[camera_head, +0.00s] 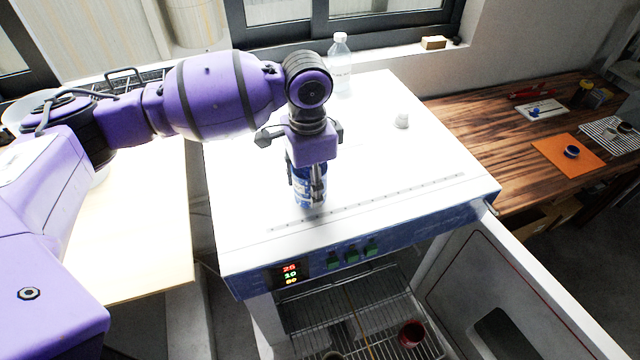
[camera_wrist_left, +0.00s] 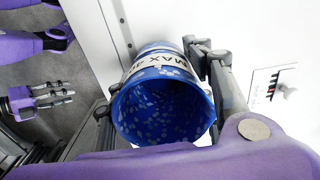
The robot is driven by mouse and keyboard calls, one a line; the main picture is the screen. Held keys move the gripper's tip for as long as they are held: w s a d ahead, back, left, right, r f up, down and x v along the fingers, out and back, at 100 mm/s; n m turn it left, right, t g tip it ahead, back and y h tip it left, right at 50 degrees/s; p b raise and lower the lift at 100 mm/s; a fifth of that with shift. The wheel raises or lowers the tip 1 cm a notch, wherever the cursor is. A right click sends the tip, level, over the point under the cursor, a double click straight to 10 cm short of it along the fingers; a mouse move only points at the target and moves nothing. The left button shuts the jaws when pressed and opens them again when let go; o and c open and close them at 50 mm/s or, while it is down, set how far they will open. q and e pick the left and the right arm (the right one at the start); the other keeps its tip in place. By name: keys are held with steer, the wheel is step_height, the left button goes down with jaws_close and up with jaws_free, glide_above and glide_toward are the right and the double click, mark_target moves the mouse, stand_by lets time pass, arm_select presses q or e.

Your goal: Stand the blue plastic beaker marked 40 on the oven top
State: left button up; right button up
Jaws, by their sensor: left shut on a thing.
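The blue speckled plastic beaker (camera_head: 311,203) is near the front middle of the white oven top (camera_head: 380,150). My left gripper (camera_head: 306,185) comes down from above and is shut on it, with fingers on both sides. In the left wrist view I look into the open mouth of the beaker (camera_wrist_left: 160,108); its white label reads "MAX 4", with the rest hidden. The beaker looks upright. I cannot tell whether its base touches the top. My right gripper (camera_wrist_left: 52,96) shows small at the left of the left wrist view, apart from the beaker.
A clear bottle (camera_head: 340,65) stands at the back of the oven top and a small white knob (camera_head: 402,120) toward the right. The oven door (camera_head: 510,285) hangs open; a dark red cup (camera_head: 411,333) is inside. A wooden bench (camera_head: 490,145) with an orange mat (camera_head: 566,154) is at right.

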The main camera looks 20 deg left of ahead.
arm_select(q)
step_height(320, 180, down, 2)
steer(key=shift+s+f, duration=0.1)
steer(key=shift+f, duration=0.15)
steer(key=shift+r, duration=0.1)
arm_select(e)
steer(key=shift+s+d+f, duration=0.1)
steer(key=shift+s+f, duration=0.1)
steer(key=shift+s, duration=0.05)
steer(key=shift+s, duration=0.1)
arm_select(q)
steer(key=o, duration=1)
steer(key=shift+f, duration=0.2)
arm_select(e)
steer(key=shift+s+d, duration=0.15)
steer(key=shift+s, duration=0.05)
steer(key=shift+w, duration=0.1)
